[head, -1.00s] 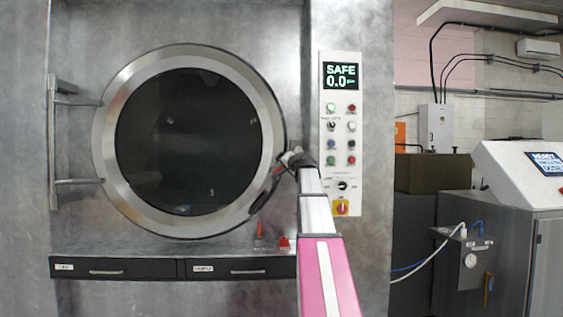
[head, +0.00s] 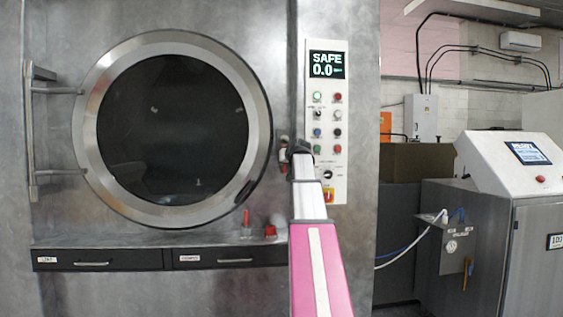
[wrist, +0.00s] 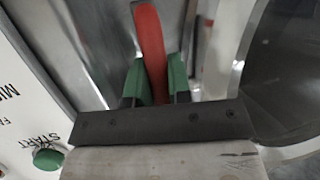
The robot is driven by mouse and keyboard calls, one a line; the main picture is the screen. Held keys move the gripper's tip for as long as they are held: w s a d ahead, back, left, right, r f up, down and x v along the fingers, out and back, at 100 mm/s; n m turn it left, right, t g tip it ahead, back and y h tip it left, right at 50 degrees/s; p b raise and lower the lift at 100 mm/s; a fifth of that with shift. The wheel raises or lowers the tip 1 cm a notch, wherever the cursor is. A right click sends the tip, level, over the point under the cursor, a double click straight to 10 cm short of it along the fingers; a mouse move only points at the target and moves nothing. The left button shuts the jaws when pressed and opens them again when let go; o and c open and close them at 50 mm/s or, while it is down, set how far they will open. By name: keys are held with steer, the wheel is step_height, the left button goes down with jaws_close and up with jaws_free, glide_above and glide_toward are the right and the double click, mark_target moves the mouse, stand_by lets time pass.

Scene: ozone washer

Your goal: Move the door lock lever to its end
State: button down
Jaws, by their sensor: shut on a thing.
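The round door (head: 172,128) of the washer looks closed, with a wide metal rim around dark glass. The door lock lever is a red bar (wrist: 150,38) in the wrist view, rising between the green fingertips of my gripper (wrist: 157,82). The fingers are shut on it, one on each side. In the head view my gripper (head: 288,150) is between the right side of the door rim and the control panel. My arm and gripper largely hide the lever there.
The control panel (head: 326,100) is close to the right of my gripper, with a lit display reading SAFE 0.0. A green START button (wrist: 47,159) shows in the wrist view. Small red items (head: 270,231) are on the ledge above the dark drawers (head: 110,259).

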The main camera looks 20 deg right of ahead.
steer(key=shift+s+d, duration=0.1)
steer(key=shift+d, duration=0.2)
steer(key=shift+n, duration=0.3)
steer(key=c, duration=1.1)
jaws_free()
steer(key=shift+o, duration=0.2)
steer(key=v, duration=1.1)
